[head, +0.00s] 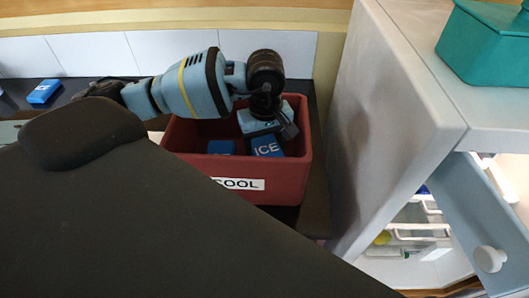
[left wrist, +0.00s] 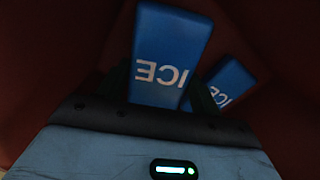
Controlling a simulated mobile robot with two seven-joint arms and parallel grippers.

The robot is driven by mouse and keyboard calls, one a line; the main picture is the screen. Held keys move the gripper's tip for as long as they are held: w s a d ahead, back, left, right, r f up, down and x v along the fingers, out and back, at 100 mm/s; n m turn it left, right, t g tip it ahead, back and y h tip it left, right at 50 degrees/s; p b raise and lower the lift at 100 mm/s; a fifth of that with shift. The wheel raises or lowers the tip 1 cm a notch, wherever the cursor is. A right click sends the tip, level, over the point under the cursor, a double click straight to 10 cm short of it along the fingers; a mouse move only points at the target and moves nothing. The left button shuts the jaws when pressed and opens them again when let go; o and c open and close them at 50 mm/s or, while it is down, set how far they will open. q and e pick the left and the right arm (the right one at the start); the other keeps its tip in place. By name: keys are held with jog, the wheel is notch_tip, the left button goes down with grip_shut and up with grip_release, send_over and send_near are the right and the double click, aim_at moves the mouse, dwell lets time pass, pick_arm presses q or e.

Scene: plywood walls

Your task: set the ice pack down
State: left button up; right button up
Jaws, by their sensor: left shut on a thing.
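My left gripper (head: 264,131) reaches down into a red box (head: 200,187) labelled COOL. It is shut on a blue ice pack (head: 267,147) with white ICE lettering. The held pack also shows large between the fingers in the left wrist view (left wrist: 170,50). A second blue pack (head: 221,147) lies in the box beside it, and it shows at the right in the left wrist view (left wrist: 231,84). Whether the held pack touches the box floor cannot be told. My right gripper is not in view.
Another blue pack (head: 45,91) lies on the dark counter at the far left. A white fridge (head: 385,120) stands right of the box, its door (head: 480,215) open. A teal container (head: 488,45) sits on top of it. A tiled wall (head: 90,55) runs behind.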

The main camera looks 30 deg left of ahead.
aim_at(265, 146)
pick_arm(q)
jog(key=shift+f, duration=1.8)
jog(key=shift+f, duration=0.15)
jog(key=o, duration=1.1)
notch_tip(265, 146, up, 12)
jog(key=shift+r+b, duration=0.15)
jog(key=shift+b, duration=0.15)
